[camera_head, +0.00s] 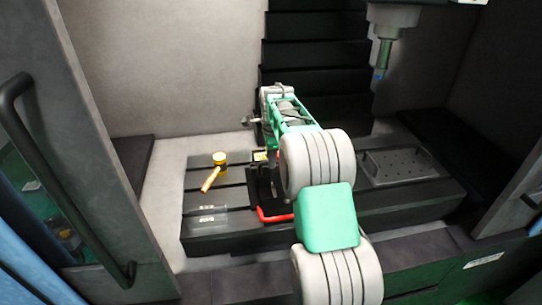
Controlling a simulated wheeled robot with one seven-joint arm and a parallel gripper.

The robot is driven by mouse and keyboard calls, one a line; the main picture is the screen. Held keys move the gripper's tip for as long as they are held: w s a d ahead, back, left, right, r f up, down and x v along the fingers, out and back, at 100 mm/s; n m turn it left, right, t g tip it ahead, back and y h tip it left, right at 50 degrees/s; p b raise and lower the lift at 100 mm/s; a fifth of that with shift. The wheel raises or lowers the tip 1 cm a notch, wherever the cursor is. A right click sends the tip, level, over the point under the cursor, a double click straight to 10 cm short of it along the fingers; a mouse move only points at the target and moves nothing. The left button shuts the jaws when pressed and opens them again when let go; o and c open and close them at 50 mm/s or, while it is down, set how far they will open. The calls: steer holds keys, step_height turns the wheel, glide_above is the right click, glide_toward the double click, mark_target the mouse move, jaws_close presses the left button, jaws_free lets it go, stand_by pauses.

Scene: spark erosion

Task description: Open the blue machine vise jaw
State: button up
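A yellow mallet (217,171) lies on the table (205,233) left of the vise. A grey plate with holes (398,165) sits on the right. A spindle head (385,52) hangs at the upper right. A door with a black handle (62,180) stands at the left.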

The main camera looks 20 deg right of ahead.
steer(key=shift+f, duration=0.45)
jaws_close()
stand_by(1.1)
